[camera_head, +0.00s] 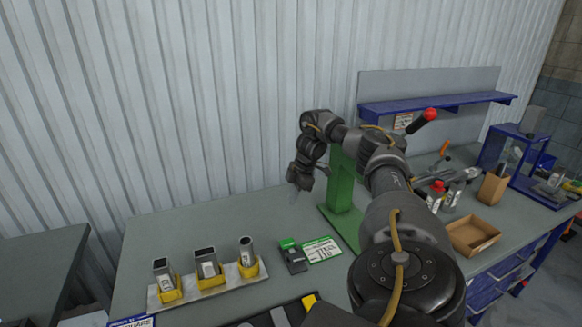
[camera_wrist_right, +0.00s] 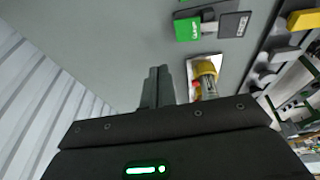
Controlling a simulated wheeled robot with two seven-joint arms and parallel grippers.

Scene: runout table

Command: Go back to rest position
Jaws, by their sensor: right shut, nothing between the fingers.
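My right gripper (camera_head: 296,192) hangs above the grey table (camera_head: 160,233), just left of a green stand (camera_head: 345,185). In the right wrist view its two fingers (camera_wrist_right: 158,72) are together with nothing between them. My right arm reaches in from the lower right of the head view. My left gripper is in neither view.
A pale plate (camera_head: 222,283) holds three metal pieces in yellow holders at the front left. A green-and-black device (camera_head: 292,256) and a label card (camera_head: 322,249) lie beside the stand. A cardboard box (camera_head: 472,236) and blue shelf (camera_head: 437,105) are right. The back-left tabletop is clear.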

